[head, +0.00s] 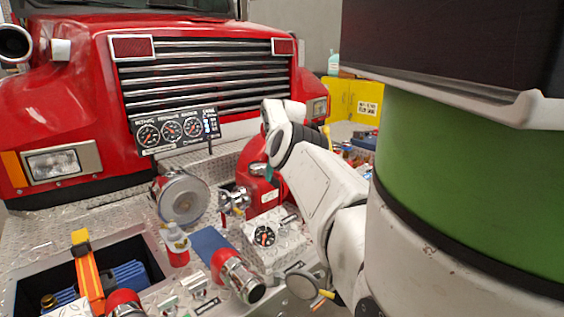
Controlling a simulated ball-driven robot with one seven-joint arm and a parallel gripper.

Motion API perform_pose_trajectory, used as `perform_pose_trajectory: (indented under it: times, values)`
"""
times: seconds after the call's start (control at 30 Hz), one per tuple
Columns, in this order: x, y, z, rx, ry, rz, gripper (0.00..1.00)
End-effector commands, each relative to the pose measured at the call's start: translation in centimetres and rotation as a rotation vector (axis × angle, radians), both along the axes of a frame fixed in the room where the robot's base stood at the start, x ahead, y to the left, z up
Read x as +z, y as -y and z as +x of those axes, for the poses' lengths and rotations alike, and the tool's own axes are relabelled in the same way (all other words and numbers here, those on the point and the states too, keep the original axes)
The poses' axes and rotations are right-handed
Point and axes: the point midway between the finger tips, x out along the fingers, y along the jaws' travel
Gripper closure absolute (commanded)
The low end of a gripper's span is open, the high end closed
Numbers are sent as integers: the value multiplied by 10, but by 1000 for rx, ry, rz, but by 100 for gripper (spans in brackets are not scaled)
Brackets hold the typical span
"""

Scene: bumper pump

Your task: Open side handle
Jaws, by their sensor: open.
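The bumper pump's red body (258,190) sits on the diamond-plate bumper in front of the red truck. A metal outlet (234,199) sticks out on its left, with a small yellow part below it. A teal piece (258,168) shows beside my wrist; I cannot tell what it belongs to. A yellow lever tip (326,294) shows beside a round cap at the lower right, close to my arm. I cannot tell which of these is the side handle. My white wrist reaches over the pump's right part. My gripper's fingers cannot be made out; the wrist and arm hide them.
A gauge panel (176,130) stands behind. An open recess with hoses lies lower left. A yellow box (352,102) stands behind my arm.

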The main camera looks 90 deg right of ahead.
Motion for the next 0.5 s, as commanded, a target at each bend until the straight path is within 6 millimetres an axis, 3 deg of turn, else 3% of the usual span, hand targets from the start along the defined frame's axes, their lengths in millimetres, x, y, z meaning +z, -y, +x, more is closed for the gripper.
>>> perform_pose_trajectory:
  times: [0.2, 0.5]
  values:
    - [42, 4, -12, -1, -4, -3, 43]
    - [67, 6, -16, -2, -5, -3, 43]
